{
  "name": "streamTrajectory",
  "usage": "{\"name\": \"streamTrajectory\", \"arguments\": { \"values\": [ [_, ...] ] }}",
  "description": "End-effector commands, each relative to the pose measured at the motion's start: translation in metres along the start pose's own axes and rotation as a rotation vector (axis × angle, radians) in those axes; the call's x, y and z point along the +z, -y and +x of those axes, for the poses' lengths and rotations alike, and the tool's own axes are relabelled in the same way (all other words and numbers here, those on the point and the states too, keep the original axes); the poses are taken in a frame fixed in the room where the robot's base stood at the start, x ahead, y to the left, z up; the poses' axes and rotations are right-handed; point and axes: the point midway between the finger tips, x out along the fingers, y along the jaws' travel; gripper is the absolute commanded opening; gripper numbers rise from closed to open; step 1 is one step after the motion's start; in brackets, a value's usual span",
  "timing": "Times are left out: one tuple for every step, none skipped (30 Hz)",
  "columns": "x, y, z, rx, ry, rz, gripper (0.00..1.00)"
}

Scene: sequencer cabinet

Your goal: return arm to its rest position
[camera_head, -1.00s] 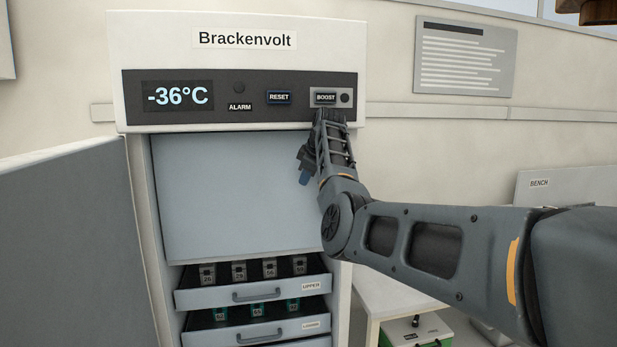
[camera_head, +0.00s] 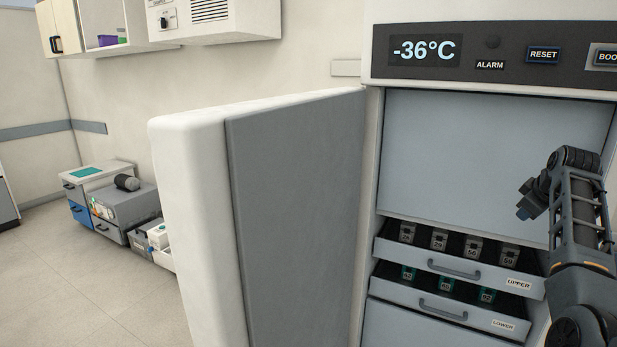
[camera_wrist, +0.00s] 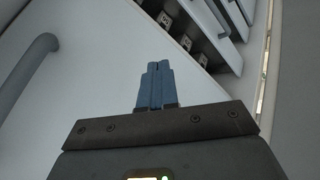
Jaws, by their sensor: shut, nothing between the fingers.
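My gripper (camera_wrist: 157,72) shows in the wrist view with its two blue fingers pressed together and nothing between them. In the head view my gripper (camera_head: 524,207) is at the right, small and partly turned away, in front of the cabinet's blue-grey upper panel (camera_head: 460,150). It is apart from the panel as far as I can tell. My arm comes up from the lower right. The cabinet display (camera_head: 424,50) reads -36°C.
The cabinet door (camera_head: 290,200) stands wide open to the left. The upper drawer (camera_head: 440,262) and lower drawer (camera_head: 430,302) are pulled out, holding several labelled blocks. Equipment boxes (camera_head: 125,208) stand by the far left wall. The floor (camera_head: 90,290) at left is clear.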

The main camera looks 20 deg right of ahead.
Motion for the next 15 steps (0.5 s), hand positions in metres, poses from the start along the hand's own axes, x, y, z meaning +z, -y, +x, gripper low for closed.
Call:
{"name": "streamTrajectory", "arguments": {
  "values": [
    [0.011, 0.026, 0.015, 0.011, 0.001, 0.003, 0.00],
    [0.016, 0.038, 0.022, 0.020, -0.001, 0.006, 0.00],
    [0.022, 0.054, 0.029, 0.032, -0.005, 0.011, 0.00],
    [0.027, 0.066, 0.035, 0.041, -0.009, 0.013, 0.00],
    [0.033, 0.078, 0.040, 0.050, -0.013, 0.017, 0.00],
    [0.040, 0.095, 0.046, 0.061, -0.019, 0.021, 0.00],
    [0.045, 0.107, 0.049, 0.070, -0.026, 0.022, 0.00],
    [0.051, 0.120, 0.053, 0.077, -0.031, 0.024, 0.00],
    [0.058, 0.136, 0.056, 0.087, -0.040, 0.026, 0.00],
    [0.063, 0.148, 0.059, 0.094, -0.048, 0.029, 0.00],
    [0.068, 0.161, 0.060, 0.101, -0.056, 0.030, 0.00],
    [0.076, 0.177, 0.062, 0.108, -0.066, 0.033, 0.00],
    [0.082, 0.189, 0.063, 0.114, -0.075, 0.033, 0.00],
    [0.087, 0.202, 0.063, 0.118, -0.084, 0.035, 0.00],
    [0.095, 0.217, 0.062, 0.124, -0.097, 0.036, 0.00]
  ]
}}
